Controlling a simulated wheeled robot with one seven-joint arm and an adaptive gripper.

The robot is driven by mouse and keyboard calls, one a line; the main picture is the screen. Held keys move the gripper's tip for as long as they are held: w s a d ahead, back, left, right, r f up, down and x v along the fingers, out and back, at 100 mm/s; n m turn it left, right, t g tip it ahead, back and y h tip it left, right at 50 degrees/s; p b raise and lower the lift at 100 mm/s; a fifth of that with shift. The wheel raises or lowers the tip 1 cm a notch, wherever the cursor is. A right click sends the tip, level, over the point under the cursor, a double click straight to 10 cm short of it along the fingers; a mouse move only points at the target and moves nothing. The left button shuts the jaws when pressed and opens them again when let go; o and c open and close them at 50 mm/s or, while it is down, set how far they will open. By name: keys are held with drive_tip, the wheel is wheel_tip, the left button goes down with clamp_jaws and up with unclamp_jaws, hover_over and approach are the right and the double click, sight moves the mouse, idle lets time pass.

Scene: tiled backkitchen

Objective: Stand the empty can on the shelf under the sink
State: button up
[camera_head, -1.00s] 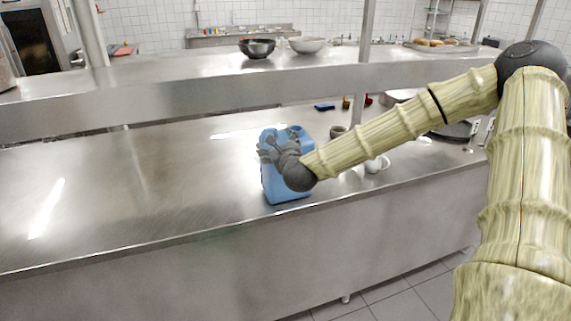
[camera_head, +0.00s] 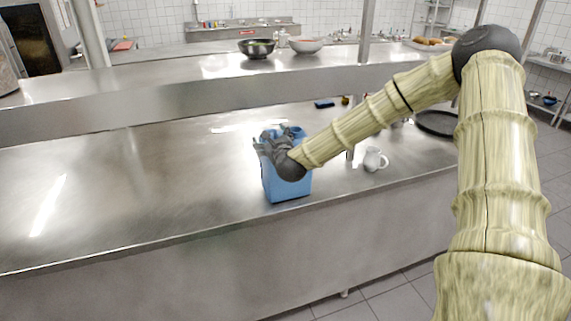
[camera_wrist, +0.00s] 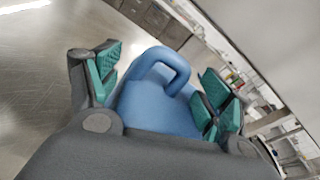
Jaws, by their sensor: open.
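A blue jerrycan-shaped can (camera_head: 287,187) with a loop handle stands upright on the steel counter (camera_head: 140,190), close to its front edge. My gripper (camera_head: 268,143) is at the top of the can, and my wrist hides part of it. In the wrist view the can's handle (camera_wrist: 166,68) rises between the two green-padded fingers (camera_wrist: 156,92). The fingers are spread, with a gap visible on the left side of the handle. Whether either finger touches the can cannot be told. No sink or shelf under one is clearly visible.
A white jug (camera_head: 375,160) stands right of the can, and a dark round pan (camera_head: 437,123) lies farther right. A raised steel shelf (camera_head: 150,88) runs behind, bearing a dark bowl (camera_head: 257,48). The counter left of the can is clear.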

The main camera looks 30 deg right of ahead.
drive_tip(key=shift+c, duration=0.2)
drive_tip(key=shift+s, duration=0.1)
clamp_jaws()
